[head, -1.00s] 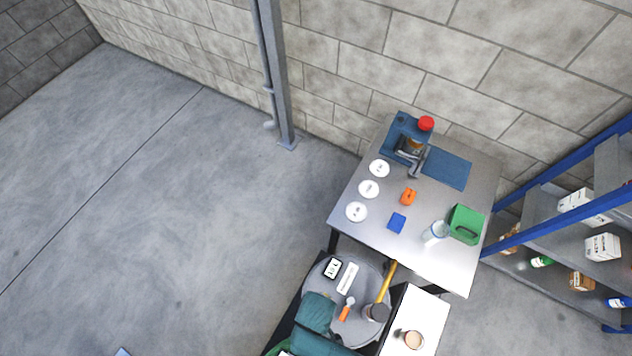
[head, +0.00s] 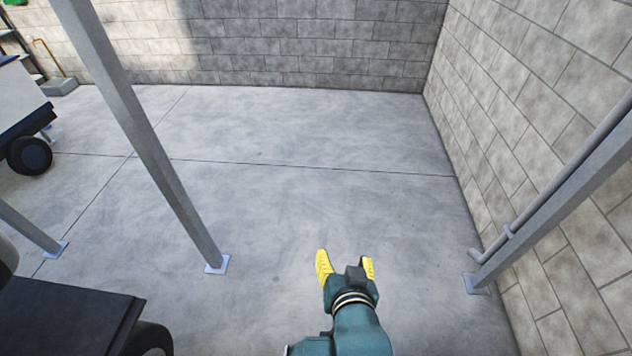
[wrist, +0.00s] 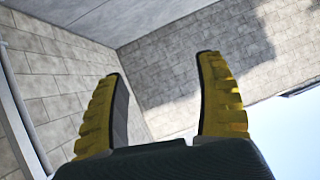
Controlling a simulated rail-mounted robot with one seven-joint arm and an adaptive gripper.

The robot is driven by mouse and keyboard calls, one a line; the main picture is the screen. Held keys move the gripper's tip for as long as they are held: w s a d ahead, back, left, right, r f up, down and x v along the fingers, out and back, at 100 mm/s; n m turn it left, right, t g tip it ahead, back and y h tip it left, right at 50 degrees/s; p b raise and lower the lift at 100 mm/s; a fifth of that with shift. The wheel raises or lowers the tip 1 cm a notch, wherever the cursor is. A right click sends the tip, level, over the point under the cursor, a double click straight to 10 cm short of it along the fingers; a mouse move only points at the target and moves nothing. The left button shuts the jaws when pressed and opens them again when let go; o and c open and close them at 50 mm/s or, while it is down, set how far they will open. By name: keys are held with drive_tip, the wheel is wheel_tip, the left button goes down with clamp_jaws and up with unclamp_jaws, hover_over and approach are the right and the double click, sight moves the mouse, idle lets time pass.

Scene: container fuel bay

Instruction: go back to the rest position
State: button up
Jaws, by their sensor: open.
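My gripper (head: 345,262) has yellow fingers and a teal body, and shows at the lower middle of the head view above bare concrete floor. Its fingers are apart with nothing between them. In the wrist view, my gripper (wrist: 160,85) is open and empty, and its two fingers point toward block walls. It touches nothing that I can see.
A grey post (head: 140,130) stands on the floor left of my gripper. Another post with a pipe (head: 550,200) stands by the right block wall (head: 540,110). A dark-topped wheeled unit (head: 65,318) is at lower left. The middle floor (head: 300,180) is clear.

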drive_tip(key=s+r+t+p, duration=0.2)
drive_tip(key=r+p, duration=0.4)
drive_tip(key=r, duration=1)
drive_tip(key=s+r+n+t+p, duration=0.1)
drive_tip(key=s+r+t+p, duration=0.2)
drive_tip(key=r, duration=1.4)
drive_tip(key=s+r+n+t+p, duration=0.1)
drive_tip(key=s+r+t+p, duration=0.2)
drive_tip(key=r, duration=1.4)
drive_tip(key=t+p, duration=0.2)
drive_tip(key=p, duration=0.3)
drive_tip(key=shift+t+h+p, duration=0.3)
drive_tip(key=shift+d, duration=0.1)
